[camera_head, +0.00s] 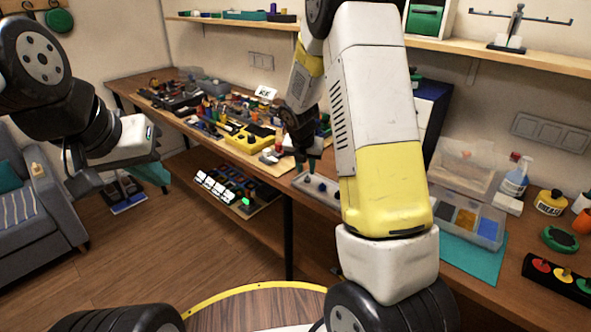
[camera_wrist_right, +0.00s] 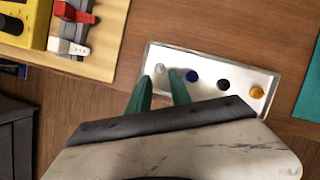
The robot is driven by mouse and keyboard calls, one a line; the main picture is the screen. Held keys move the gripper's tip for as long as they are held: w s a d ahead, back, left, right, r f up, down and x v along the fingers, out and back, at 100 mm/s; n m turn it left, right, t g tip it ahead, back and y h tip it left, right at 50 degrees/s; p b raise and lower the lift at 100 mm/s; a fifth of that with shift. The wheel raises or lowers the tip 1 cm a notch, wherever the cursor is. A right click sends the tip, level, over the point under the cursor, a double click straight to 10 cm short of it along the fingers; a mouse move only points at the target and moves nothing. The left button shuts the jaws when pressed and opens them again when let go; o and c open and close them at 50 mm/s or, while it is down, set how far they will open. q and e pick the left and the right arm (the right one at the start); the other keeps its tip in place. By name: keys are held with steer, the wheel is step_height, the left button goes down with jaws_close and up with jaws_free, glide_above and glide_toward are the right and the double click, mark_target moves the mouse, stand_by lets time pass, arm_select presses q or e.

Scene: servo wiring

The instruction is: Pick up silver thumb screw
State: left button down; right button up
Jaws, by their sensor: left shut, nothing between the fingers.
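The silver thumb screw (camera_wrist_right: 160,68) stands at the left end of a small pale tray (camera_wrist_right: 208,63) in the right wrist view. The green fingers of my right gripper (camera_wrist_right: 160,76) are open, with their tips on either side of the screw in the picture. I cannot tell whether they touch it. In the head view my right gripper (camera_head: 306,164) is over the far end of the tray (camera_head: 328,199), and the silver screw cannot be made out there. My left gripper (camera_head: 154,173) is shut and empty, away from the bench at the left.
In the tray a blue (camera_wrist_right: 192,76), a black (camera_wrist_right: 223,84) and a gold thumb screw (camera_wrist_right: 257,92) stand in a row to the right. A compartment box (camera_head: 488,228) stands on a teal mat (camera_head: 470,258) at the right.

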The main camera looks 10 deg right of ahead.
mark_target(307, 179)
steer(key=x, duration=0.5)
steer(key=shift+w, duration=0.2)
jaws_close()
steer(key=shift+r, duration=0.1)
